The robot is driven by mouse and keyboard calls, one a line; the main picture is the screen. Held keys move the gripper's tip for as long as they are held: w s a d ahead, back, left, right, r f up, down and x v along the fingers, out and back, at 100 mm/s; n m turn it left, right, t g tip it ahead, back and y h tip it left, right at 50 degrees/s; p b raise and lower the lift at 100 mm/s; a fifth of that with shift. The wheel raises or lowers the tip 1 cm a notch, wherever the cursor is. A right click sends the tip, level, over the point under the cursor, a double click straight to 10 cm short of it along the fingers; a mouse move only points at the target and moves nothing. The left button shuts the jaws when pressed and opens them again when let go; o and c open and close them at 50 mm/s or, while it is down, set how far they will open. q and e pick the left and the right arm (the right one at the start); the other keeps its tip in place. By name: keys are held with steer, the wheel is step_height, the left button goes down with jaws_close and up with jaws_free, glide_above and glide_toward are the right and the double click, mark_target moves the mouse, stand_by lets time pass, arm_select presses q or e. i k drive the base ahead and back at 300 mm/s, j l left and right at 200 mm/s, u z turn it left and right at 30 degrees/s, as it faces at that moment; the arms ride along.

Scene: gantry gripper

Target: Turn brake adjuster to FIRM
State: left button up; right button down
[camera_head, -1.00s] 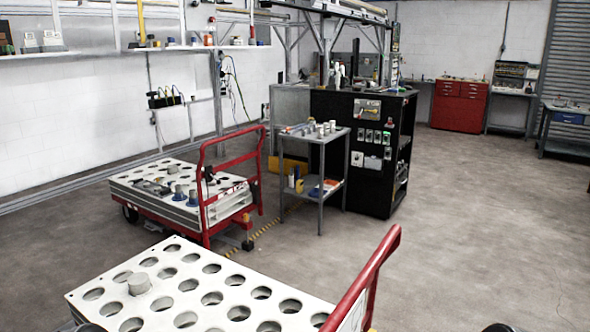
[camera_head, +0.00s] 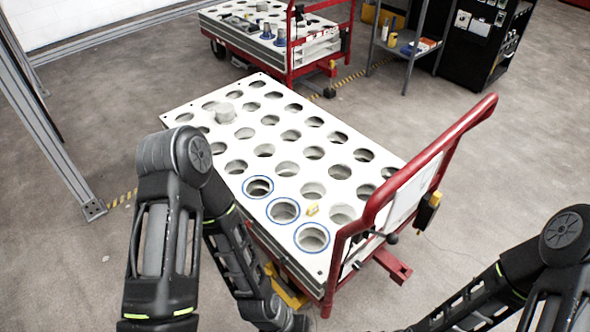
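The near cart has a white top plate (camera_head: 203,98) with many round holes and a red push handle (camera_head: 465,122) at its right end. A small black lever with a round knob (camera_head: 391,239) sticks out low by the handle. A yellow and black unit (camera_head: 428,210) is fixed to the handle's right post. I cannot tell which of these, if either, is the brake adjuster, and no FIRM marking is readable. My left arm reaches down along the cart's near side and my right arm stands at the lower right. Both grippers are outside the picture.
A second red cart (camera_head: 290,70) stands behind, with a grey side table (camera_head: 408,50) and black cabinet (camera_head: 488,45) beyond. Floor on the right is clear.

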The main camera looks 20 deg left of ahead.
mark_target(358, 264)
steer(key=k+l+z, duration=0.1)
steer(key=l+z, duration=0.15)
steer(key=l, duration=0.55)
steer(key=l+z, duration=0.25)
steer(key=l, duration=0.55)
